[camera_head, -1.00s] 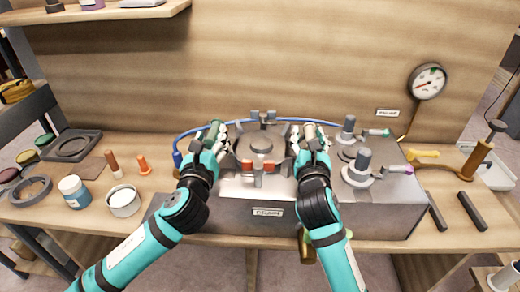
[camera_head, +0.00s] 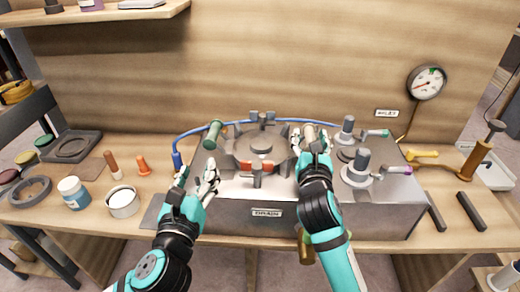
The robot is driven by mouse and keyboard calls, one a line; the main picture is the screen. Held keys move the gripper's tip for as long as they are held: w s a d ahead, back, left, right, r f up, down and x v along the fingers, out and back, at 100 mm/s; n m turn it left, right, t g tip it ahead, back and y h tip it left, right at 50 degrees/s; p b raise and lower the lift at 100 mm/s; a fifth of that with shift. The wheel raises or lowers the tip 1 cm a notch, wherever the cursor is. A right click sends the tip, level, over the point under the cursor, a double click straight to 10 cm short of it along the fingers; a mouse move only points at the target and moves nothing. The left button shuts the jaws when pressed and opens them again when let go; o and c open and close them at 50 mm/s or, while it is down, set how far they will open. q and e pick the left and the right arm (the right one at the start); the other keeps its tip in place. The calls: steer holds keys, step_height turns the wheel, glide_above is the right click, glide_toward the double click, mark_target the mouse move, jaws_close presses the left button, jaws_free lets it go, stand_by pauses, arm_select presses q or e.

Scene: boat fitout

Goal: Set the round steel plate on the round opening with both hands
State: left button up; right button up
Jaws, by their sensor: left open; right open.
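The round steel plate (camera_head: 241,147) lies on top of the grey steel box (camera_head: 230,212), among several dark clamps. No round opening shows in the box top there; whatever is under the plate is hidden. A green grip (camera_head: 213,135) stands at the plate's left side and a beige grip (camera_head: 308,131) at its right side. My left gripper (camera_head: 196,180) is open and empty, in front of and below the green grip, apart from it. My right gripper (camera_head: 311,143) is open at the beige grip; whether its fingers touch the grip I cannot tell.
Valves (camera_head: 361,165) with levers stand on the box's right part. A blue hose (camera_head: 187,140) runs behind. A white tin (camera_head: 123,201), a blue-labelled jar (camera_head: 73,191) and a dark ring (camera_head: 30,190) stand left. Two dark bars (camera_head: 471,211) lie right.

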steer(key=s, duration=0.7)
steer(key=s+a, duration=0.1)
steer(key=s, duration=0.3)
steer(key=shift+s, duration=0.15)
